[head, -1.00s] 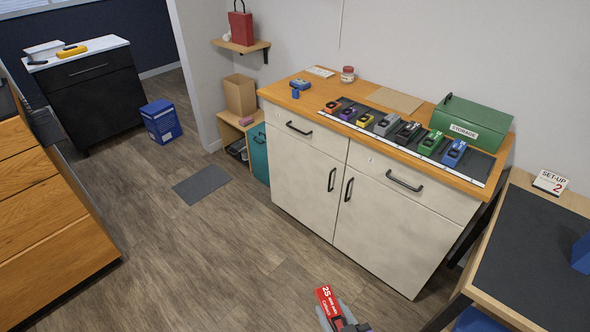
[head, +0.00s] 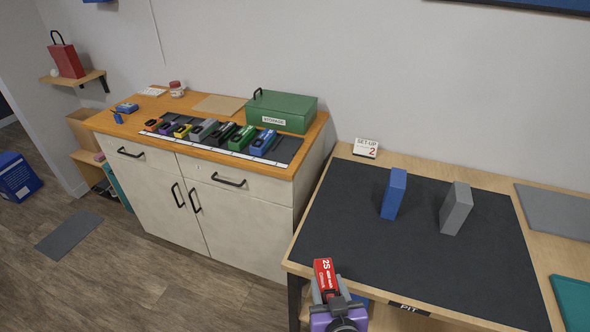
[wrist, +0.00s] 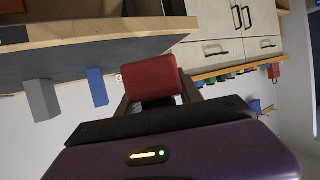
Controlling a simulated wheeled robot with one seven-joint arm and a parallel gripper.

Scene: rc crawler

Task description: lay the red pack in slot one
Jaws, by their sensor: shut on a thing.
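The red pack (head: 325,270), marked "2S", is held in my gripper (head: 328,288) near the front edge of the dark-topped table in the head view. My gripper is shut on it, and the pack sticks out past the fingers. In the wrist view the red pack (wrist: 150,75) shows as a red block between the fingers. A blue block (head: 394,194) and a grey block (head: 456,208) stand upright and apart on the table's dark mat (head: 350,220). I cannot make out any marking that reads slot one.
A "SET-UP 2" sign (head: 366,148) stands at the table's back left corner. The wooden-topped cabinet (head: 240,215) at left carries a row of several coloured items and a green storage box (head: 281,111). A teal mat (head: 573,300) lies at right. The mat before the blocks is clear.

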